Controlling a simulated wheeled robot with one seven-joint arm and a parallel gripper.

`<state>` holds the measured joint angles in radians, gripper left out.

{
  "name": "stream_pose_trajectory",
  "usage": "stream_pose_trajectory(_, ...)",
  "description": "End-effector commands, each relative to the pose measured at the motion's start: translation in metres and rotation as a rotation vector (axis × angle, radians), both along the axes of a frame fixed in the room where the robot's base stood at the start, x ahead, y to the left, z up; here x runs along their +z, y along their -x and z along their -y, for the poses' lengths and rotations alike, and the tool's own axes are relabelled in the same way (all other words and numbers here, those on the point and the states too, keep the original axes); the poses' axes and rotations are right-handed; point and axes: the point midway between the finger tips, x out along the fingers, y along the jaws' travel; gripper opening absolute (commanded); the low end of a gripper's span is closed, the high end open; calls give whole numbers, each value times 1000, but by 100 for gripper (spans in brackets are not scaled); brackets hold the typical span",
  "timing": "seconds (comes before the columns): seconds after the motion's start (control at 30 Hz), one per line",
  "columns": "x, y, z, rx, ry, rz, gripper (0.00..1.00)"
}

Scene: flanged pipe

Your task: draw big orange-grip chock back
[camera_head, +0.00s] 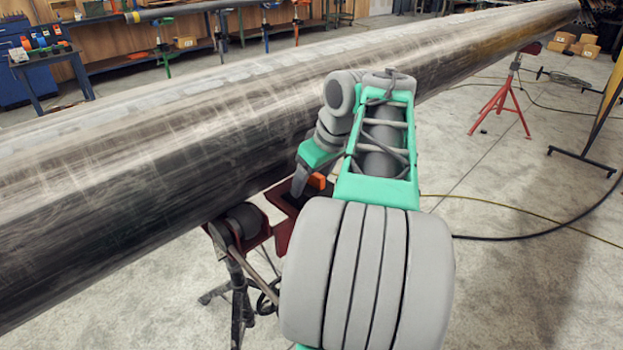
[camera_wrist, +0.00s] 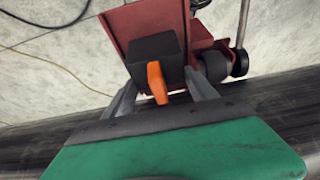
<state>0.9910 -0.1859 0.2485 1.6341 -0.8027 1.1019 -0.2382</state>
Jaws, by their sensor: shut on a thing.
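The chock is a dark block (camera_wrist: 155,48) with an orange grip (camera_wrist: 157,82), and it sits on the dark red plate of a stand in the wrist view. My gripper (camera_wrist: 160,78) has one grey finger on each side of the orange grip and is shut on it. In the head view, the orange grip (camera_head: 317,181) shows beside my gripper (camera_head: 302,182), just below the pipe's near side. The chock's dark body is mostly hidden there by my arm. Whether the chock touches the pipe is not clear.
The long steel pipe (camera_head: 150,165) crosses the scene close behind my gripper. The red stand (camera_head: 282,226) has a dark roller (camera_head: 243,221) left of the chock. A red tripod stand (camera_head: 502,105) is farther right. Cables (camera_head: 510,236) lie on the open concrete floor at right.

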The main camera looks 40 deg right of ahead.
Motion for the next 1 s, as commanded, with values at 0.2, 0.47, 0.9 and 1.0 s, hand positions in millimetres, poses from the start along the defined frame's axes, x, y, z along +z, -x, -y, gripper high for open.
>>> stream_pose_trajectory(0.2, 2, 0, 0, 0, 2, 2, 0)
stream_pose_trajectory(0.47, -1, 0, 0, 0, 2, 2, 0)
stream_pose_trajectory(0.9, -2, 0, 0, 0, 2, 2, 0)
stream_pose_trajectory(1.0, -1, 0, 0, 0, 2, 2, 0)
